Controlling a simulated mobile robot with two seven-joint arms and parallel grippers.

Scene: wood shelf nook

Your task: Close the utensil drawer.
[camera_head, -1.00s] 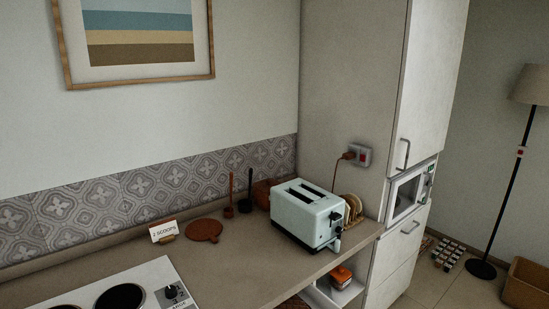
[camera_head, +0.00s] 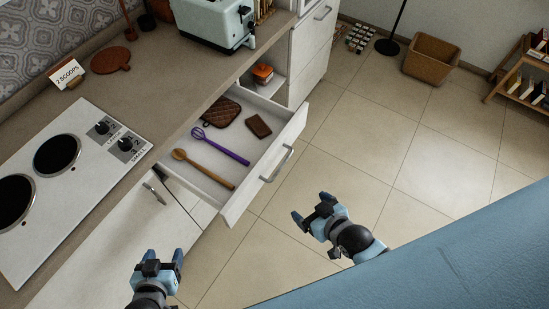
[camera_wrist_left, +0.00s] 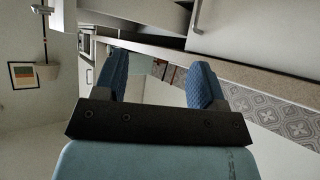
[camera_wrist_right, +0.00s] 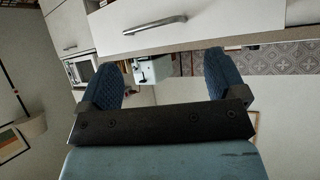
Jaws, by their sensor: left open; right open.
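The white utensil drawer (camera_head: 233,205) stands pulled out below the counter in the head view. It holds a wooden spoon (camera_head: 203,169), a purple utensil (camera_head: 220,146), a quilted brown mitt (camera_head: 222,111) and a small brown block (camera_head: 258,126). Its metal handle (camera_head: 278,164) is on the front; a drawer handle also shows in the right wrist view (camera_wrist_right: 155,25). My right gripper (camera_head: 309,212) is open and empty, in front of the drawer and apart from it. My left gripper (camera_head: 164,262) is open and empty, below and left of the drawer, near the cabinet front.
The hob (camera_head: 75,180) and toaster (camera_head: 215,20) are on the counter. An open shelf niche with an orange-lidded container (camera_head: 262,73) lies behind the drawer. A basket (camera_head: 431,58) stands on the floor at the back right. The tiled floor right of the drawer is clear.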

